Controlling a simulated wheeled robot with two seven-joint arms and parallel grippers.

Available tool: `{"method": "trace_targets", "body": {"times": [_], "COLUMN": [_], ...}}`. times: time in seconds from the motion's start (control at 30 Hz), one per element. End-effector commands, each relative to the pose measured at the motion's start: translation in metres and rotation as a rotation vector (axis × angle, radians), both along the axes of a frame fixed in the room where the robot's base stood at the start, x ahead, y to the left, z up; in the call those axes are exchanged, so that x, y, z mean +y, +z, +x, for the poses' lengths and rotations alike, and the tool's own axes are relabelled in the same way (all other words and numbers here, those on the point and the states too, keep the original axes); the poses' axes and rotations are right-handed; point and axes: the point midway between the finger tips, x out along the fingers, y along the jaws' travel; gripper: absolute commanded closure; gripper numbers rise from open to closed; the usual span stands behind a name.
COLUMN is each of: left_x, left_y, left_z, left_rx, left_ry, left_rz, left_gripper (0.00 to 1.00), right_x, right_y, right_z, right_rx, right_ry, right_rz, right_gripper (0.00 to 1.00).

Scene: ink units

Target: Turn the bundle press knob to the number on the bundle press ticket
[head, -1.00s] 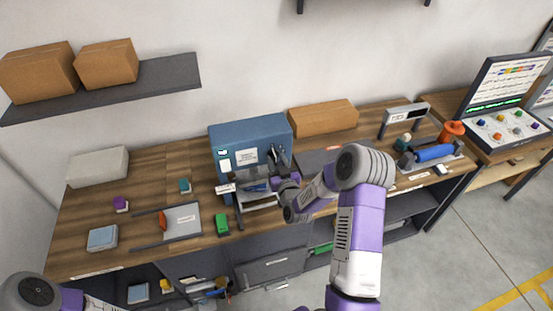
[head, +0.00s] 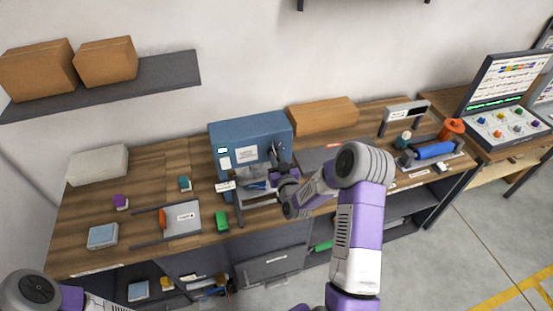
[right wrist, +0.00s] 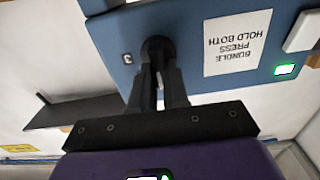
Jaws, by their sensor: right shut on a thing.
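The bundle press (head: 225,134) is a blue box at the back of the wooden bench. Its label reads "BUNDLE PRESS HOLD BOTH" and shows upside down in the right wrist view (right wrist: 235,43). My right gripper (right wrist: 158,78) is at the press front, its two dark fingers shut on the dark round knob (right wrist: 157,46). The fingers hide much of the knob, and its setting cannot be read. A small number mark (right wrist: 127,58) sits beside it. My left gripper is out of view.
A green display (right wrist: 285,69) glows on the press. A cardboard box (head: 322,116) stands to the right. A shelf (head: 160,84) hangs at upper left.

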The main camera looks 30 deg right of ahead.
Motion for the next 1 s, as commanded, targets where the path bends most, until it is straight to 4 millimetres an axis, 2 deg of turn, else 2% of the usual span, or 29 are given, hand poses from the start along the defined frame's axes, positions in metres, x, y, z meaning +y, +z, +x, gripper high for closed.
{"method": "trace_targets", "body": {"times": [0.37, 1.0], "left_x": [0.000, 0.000], "left_y": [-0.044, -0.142], "left_z": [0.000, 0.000], "left_rx": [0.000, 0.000], "left_ry": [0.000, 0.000], "left_rz": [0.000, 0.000], "left_gripper": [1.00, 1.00], "right_x": [-0.003, -0.008], "right_y": [-0.003, -0.006], "right_z": [0.000, -0.001], "right_rx": [-0.060, -0.201], "right_ry": [0.000, 0.003], "right_rz": [0.206, 0.794], "right_gripper": [1.00, 1.00]}}
